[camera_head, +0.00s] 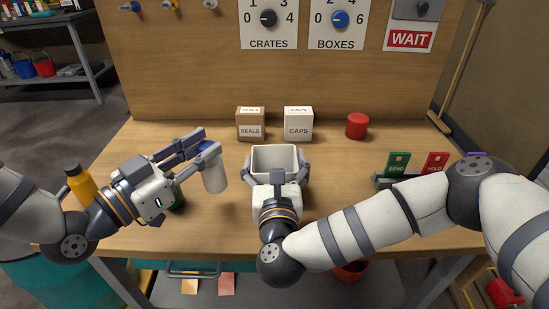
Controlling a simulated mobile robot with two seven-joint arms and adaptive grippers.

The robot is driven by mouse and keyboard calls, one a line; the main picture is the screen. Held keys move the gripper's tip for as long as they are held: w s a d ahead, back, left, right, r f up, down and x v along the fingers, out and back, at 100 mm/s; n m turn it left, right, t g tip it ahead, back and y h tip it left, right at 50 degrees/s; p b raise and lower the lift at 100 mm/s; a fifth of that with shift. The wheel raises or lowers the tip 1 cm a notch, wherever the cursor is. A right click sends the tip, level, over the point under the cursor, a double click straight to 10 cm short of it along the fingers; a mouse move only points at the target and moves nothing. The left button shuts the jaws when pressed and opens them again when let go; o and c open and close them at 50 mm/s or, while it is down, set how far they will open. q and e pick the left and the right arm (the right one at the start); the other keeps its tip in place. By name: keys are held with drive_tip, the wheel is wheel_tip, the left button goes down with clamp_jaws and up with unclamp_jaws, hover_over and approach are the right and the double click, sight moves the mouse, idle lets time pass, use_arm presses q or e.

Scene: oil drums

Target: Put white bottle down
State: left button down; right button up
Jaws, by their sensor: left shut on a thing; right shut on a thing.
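A white bottle (214,178) with a blue cap stands roughly upright at the left-centre of the wooden table. My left gripper (206,150) is shut on it near the cap, coming in from the left. Whether its base touches the table is hard to tell. My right gripper (276,176) is shut on an open white square bin (275,153) at the middle of the table, with a finger at each side. The bin is just right of the bottle, with a small gap between them. The gripper hides the bin's lower front.
A yellow bottle (80,184) and a dark green item (178,197) are partly behind my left arm. A SEALS box (250,124), a CAPS box (298,123) and a red cylinder (357,126) stand at the back. SEND (396,165) and HOLD (435,165) cards are at right.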

sight(268, 151)
use_arm(q)
drive_tip(key=w+d+r+m+g+h, duration=0.1)
drive_tip(key=w+d+r+g+h, duration=0.15)
drive_tip(key=d, duration=0.35)
drive_tip(key=w+d+r+m+g+h, duration=0.1)
drive_tip(key=w+d+r+m+g, duration=0.15)
drive_tip(key=d, duration=0.25)
drive_tip(key=shift+n+t, duration=0.35)
drive_tip(key=shift+t, duration=0.15)
drive_tip(key=f, duration=0.6)
drive_tip(key=w+f, duration=0.1)
drive_tip(key=f, duration=0.2)
drive_tip(key=shift+d+f, duration=0.25)
drive_tip(key=shift+f, duration=0.05)
drive_tip(key=shift+f, duration=0.1)
drive_tip(key=c, duration=1.3)
unclamp_jaws()
drive_tip(key=shift+c, duration=0.2)
